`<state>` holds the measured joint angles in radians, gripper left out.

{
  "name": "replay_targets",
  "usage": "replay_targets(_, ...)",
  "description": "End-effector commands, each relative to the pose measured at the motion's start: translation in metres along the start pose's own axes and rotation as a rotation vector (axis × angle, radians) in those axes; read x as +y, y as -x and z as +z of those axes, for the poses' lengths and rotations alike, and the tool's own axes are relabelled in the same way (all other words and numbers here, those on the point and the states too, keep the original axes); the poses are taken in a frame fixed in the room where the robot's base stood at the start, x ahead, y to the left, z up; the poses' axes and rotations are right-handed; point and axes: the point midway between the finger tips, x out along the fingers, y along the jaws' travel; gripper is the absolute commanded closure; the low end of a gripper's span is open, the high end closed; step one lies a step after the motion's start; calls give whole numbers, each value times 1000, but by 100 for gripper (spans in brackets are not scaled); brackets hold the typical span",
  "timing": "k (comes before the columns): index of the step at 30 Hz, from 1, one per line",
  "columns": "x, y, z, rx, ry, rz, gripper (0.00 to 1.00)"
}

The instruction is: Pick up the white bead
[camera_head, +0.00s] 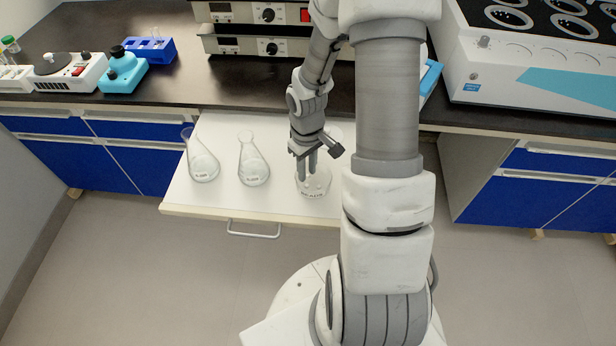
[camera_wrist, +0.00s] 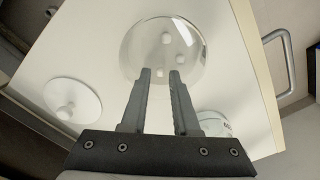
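Two glass flasks (camera_head: 203,168) (camera_head: 254,172) stand left of the dish. A white disc with a knob (camera_wrist: 72,101) lies on the shelf in the wrist view. The shelf (camera_head: 222,198) is bare around its front left. Instruments (camera_head: 120,70) stand on the dark counter behind.

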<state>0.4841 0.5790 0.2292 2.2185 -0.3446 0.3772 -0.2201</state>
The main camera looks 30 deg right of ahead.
Motion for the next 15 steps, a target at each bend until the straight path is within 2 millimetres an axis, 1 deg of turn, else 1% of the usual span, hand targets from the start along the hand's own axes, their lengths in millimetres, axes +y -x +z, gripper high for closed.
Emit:
replay_targets(5,0,1,0,1,0,1,71)
replay_targets(9,0,1,0,1,0,1,96)
replay_targets(10,0,1,0,1,0,1,100)
replay_targets(15,0,1,0,1,0,0,100)
